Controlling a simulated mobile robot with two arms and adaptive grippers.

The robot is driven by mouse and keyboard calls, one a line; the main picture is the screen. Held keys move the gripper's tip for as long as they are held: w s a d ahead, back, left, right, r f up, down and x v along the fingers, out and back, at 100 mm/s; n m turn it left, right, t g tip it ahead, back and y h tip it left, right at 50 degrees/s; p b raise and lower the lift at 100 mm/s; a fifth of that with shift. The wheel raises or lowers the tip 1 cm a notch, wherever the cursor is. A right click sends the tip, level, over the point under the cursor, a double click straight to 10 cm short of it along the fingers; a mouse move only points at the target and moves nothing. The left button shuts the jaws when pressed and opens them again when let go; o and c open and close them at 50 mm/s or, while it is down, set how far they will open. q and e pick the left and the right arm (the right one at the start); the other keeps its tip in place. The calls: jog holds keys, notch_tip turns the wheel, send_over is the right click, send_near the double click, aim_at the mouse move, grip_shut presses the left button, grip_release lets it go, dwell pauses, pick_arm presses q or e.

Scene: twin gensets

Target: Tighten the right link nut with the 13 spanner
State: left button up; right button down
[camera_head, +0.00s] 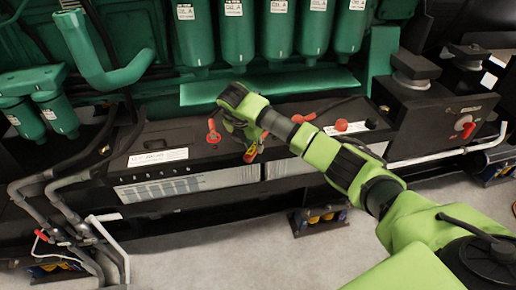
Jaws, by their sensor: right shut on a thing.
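My right gripper (246,132) is low over the black battery top, its arm reaching in from the right. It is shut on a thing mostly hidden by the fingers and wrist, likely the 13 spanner. A small orange-red part (250,153) shows at the fingertips, but I cannot tell whether it belongs to the spanner. The right link nut cannot be made out. A black cable (335,106) runs over the battery top to the right of my gripper. My left gripper is not in view.
Red terminal pieces (213,132) stand left of my gripper, with another red cap (341,125) to the right. Green filter canisters (235,35) hang behind. A black box with a red switch (464,126) stands at right. Grey pipes (65,205) run at left. Floor (230,250) is clear in front.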

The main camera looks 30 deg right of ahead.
jog(key=shift+w+a+f, duration=0.1)
jog(key=shift+w+a, duration=0.15)
jog(key=shift+w, duration=0.1)
jog(key=shift+a+m, duration=0.1)
jog(key=shift+m, duration=0.2)
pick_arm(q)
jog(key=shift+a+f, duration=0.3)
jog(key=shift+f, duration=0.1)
pick_arm(e)
jog(key=shift+w+a+m+b, duration=0.35)
jog(key=shift+w+m+b, duration=0.35)
jog(key=shift+b, duration=0.5)
jog(key=shift+w+a+g, duration=0.1)
jog(key=shift+w+g, duration=0.15)
jog(key=shift+g, duration=0.05)
jog(key=shift+w+b, duration=0.1)
jog(key=shift+b, duration=0.25)
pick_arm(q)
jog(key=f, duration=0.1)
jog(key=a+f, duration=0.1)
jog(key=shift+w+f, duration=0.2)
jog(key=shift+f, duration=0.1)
